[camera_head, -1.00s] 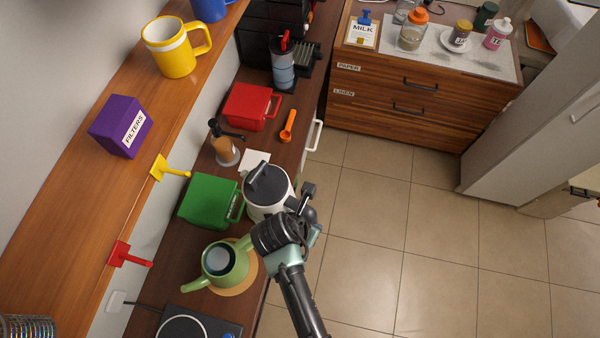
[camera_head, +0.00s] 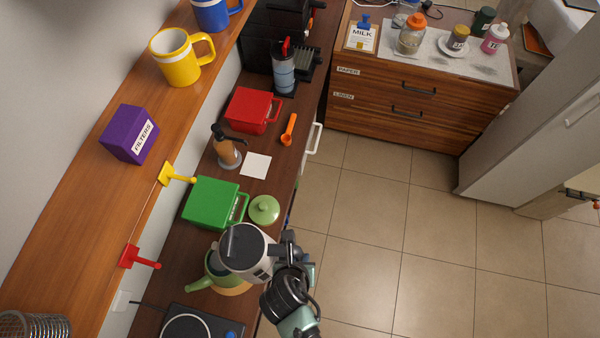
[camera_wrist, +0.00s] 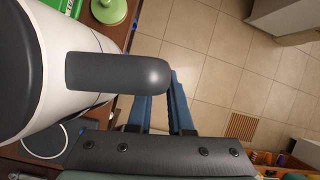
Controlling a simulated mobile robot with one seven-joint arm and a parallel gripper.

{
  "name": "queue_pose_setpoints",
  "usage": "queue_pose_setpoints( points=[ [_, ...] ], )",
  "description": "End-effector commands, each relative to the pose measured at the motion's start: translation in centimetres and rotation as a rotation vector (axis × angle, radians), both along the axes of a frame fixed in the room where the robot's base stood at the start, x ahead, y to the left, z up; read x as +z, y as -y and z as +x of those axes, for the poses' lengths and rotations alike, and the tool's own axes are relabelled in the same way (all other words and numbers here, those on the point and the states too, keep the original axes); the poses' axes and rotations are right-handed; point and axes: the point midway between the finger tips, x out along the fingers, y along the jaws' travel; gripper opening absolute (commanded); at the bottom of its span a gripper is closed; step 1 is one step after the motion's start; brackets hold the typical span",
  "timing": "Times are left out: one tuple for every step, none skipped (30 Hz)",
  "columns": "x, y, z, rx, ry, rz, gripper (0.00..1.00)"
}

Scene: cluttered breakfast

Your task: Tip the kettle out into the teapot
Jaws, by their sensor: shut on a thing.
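The white kettle (camera_head: 256,266) with a dark grey lid is held over the green teapot (camera_head: 222,277). My gripper (camera_head: 287,243) is shut on the kettle's handle, at its right side. The kettle hides the teapot's opening and handle; the teapot's spout points to the lower left. I cannot tell how far the kettle tilts, and no water shows. In the wrist view, the kettle's white body (camera_wrist: 82,42) and dark handle fill the left, with blue fingers (camera_wrist: 160,108) at the handle. The green teapot lid (camera_head: 264,209) lies on the counter.
A green box (camera_head: 211,202) stands just behind the teapot, and a round-plated base (camera_head: 186,328) in front. The teapot rests on a round tan mat (camera_head: 238,290). A shelf (camera_head: 90,210) with red and yellow hooks runs along the left. The floor at right is clear.

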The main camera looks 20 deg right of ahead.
Motion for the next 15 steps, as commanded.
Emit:
queue_pose_setpoints(
  points=[
    [-0.3, -0.1, 0.1, 0.0, 0.002, -0.002, 0.0],
    [-0.4, 0.0, 0.1, 0.0, 0.001, -0.005, 0.0],
    [-0.6, 0.0, 0.2, 0.0, -0.001, -0.008, 0.0],
    [-0.8, 0.0, 0.2, 0.001, -0.002, -0.011, 0.0],
    [-1.0, 0.0, 0.2, 0.0, -0.003, -0.015, 0.0],
    [-1.2, 0.0, 0.2, 0.0, -0.006, -0.018, 0.0],
    [-1.3, 0.0, 0.1, 0.0, -0.007, -0.021, 0.0],
    [-1.5, 0.0, 0.1, 0.0, -0.009, -0.024, 0.0],
    [-1.7, 0.0, 0.1, 0.001, -0.011, -0.028, 0.0],
    [-1.9, 0.1, 0.1, 0.0, -0.012, -0.031, 0.0],
    [-2.0, 0.1, 0.1, 0.001, -0.014, -0.034, 0.0],
    [-2.2, 0.1, 0.1, 0.001, -0.016, -0.038, 0.0],
    [-2.4, 0.1, 0.1, 0.0, -0.017, -0.041, 0.0],
    [-2.6, 0.1, 0.1, -0.001, -0.019, -0.043, 0.0],
    [-2.8, 0.1, 0.1, 0.0, -0.02, -0.046, 0.0]
  ],
)
